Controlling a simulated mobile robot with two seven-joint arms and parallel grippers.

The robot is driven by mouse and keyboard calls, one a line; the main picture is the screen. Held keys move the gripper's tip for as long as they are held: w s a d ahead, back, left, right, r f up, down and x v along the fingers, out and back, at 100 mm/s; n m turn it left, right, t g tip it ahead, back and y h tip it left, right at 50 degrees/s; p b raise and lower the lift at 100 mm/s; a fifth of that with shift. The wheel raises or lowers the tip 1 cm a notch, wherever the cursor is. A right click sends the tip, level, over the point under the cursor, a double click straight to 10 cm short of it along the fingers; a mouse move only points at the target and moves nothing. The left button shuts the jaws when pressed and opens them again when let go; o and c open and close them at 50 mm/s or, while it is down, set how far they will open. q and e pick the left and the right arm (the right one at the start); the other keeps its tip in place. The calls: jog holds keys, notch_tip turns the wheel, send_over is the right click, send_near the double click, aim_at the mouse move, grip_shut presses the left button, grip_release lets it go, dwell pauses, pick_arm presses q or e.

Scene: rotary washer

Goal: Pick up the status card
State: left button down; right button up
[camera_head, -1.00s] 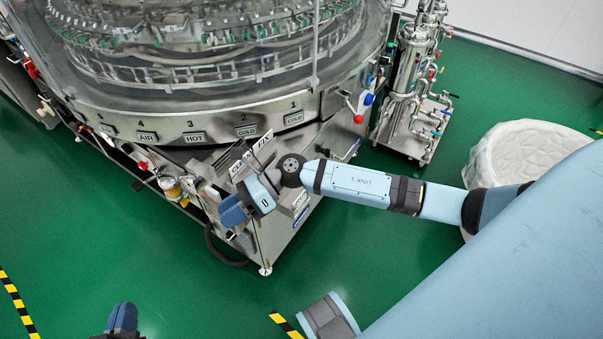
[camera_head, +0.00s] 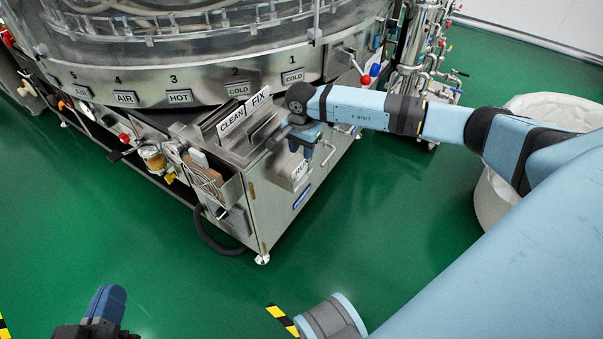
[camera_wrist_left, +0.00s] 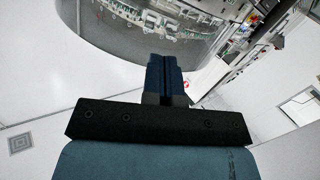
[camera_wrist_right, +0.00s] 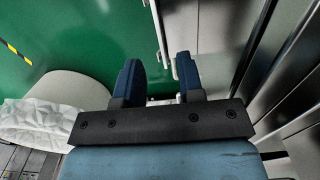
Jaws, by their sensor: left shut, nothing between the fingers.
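Three labelled cards or plates show on the washer's front corner in the head view: CLEAN (camera_head: 231,122), FIX (camera_head: 259,98) and RUN (camera_head: 300,171). CLEAN and FIX sit at slotted metal holders on top; RUN is lower, on the right-hand face. I cannot tell which is the status card. My right gripper (camera_head: 308,143) hangs just above RUN, apart from it as far as I can see. In the right wrist view its blue fingers (camera_wrist_right: 157,80) are spread, with no card visible between them. My left gripper (camera_head: 105,305) is shut and empty, low at the left, far from the cards.
An open metal box (camera_head: 207,182) with papers or wire juts from the washer's front. Numbered buttons such as COLD (camera_head: 292,76) line the machine above. A red-knobbed lever (camera_head: 364,79) stands at the right. A white bin (camera_head: 495,200) is further right. Green floor in front is clear.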

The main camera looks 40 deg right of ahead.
aim_at(301, 164)
jog(key=shift+f, duration=0.9)
notch_tip(301, 164, down, 4)
jog(key=shift+r+b, duration=0.1)
jog(key=shift+b, duration=0.95)
jog(key=shift+f, duration=0.5)
pick_arm(q)
jog(key=shift+w+a+f+m, duration=0.15)
jog(key=shift+w+a+m, duration=0.2)
jog(key=shift+w+m, duration=0.3)
pick_arm(e)
jog(key=shift+r, duration=0.1)
jog(key=shift+c, duration=0.4)
pick_arm(q)
jog(key=shift+s+f, duration=0.1)
jog(key=shift+s, duration=0.05)
pick_arm(e)
grip_shut()
